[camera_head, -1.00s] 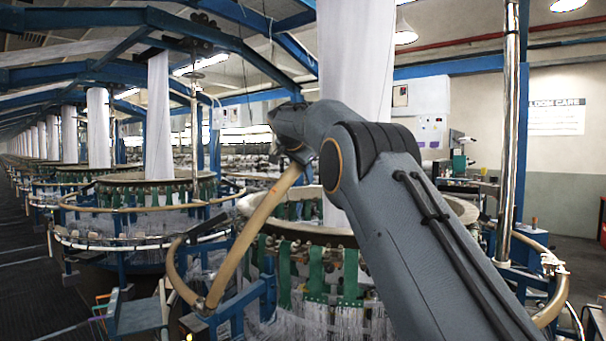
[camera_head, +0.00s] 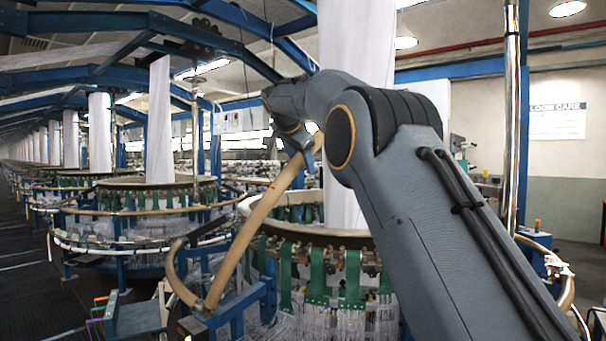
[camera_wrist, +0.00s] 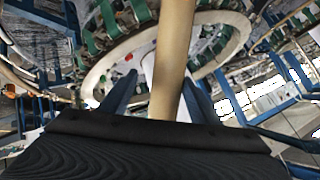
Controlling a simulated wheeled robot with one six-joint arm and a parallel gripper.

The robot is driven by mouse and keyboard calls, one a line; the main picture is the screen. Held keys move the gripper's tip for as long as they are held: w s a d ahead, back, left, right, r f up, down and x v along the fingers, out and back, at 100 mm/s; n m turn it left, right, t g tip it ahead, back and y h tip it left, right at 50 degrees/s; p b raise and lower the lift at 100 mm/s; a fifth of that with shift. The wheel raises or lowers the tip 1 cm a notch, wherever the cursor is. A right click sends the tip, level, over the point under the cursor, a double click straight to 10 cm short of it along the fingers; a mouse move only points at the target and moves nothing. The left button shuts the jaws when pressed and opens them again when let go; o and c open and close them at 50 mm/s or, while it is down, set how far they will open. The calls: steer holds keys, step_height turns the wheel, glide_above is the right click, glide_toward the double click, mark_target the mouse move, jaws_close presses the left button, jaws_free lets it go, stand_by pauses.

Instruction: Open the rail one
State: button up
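The tan curved rail (camera_head: 248,235) of the nearest loom slants up from a dark hinge-like joint at its lower left. Its upper end runs to my gripper (camera_head: 308,150). In the wrist view the rail (camera_wrist: 172,65) passes between the two blue fingers of my gripper (camera_wrist: 162,90). A gap shows between the left finger and the rail, while the right finger is close to it or touching. The fingers look open around the rail. My arm hides part of the loom and the rail's far end.
The nearest loom's round ring (camera_head: 345,238) with green straps (camera_head: 318,275) lies below my arm. A white fabric column (camera_head: 345,205) rises from its centre. A chrome post (camera_head: 512,120) stands at right. More looms (camera_head: 160,195) line the left, beside a dark open aisle (camera_head: 35,280).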

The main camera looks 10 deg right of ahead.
steer(key=shift+v, duration=1)
steer(key=shift+r, duration=0.1)
steer(key=v, duration=0.9)
steer(key=shift+b, duration=0.35)
stand_by(0.4)
steer(key=s+d+f+n+g+y, duration=0.15)
steer(key=s+f, duration=0.25)
steer(key=f, duration=0.6)
steer(key=s+d+f+n+g, duration=0.1)
steer(key=s+d+f+n, duration=0.2)
steer(key=f, duration=0.6)
steer(key=s+d+f+n+g+y, duration=0.1)
steer(key=s+d+f+n+g, duration=0.2)
steer(key=f, duration=0.7)
steer(key=s+d+f+n+g, duration=0.1)
steer(key=s+f, duration=0.7)
steer(key=s, duration=0.3)
steer(key=s+d+f+n+g+y, duration=0.1)
steer(key=s+d+f, duration=0.1)
steer(key=s+f, duration=0.5)
steer(key=s+d+f+n+g, duration=0.1)
steer(key=s+f+n, duration=0.1)
steer(key=s+f, duration=0.6)
steer(key=s, duration=0.6)
steer(key=shift+s+d+f, duration=0.2)
steer(key=shift+s+f, duration=0.15)
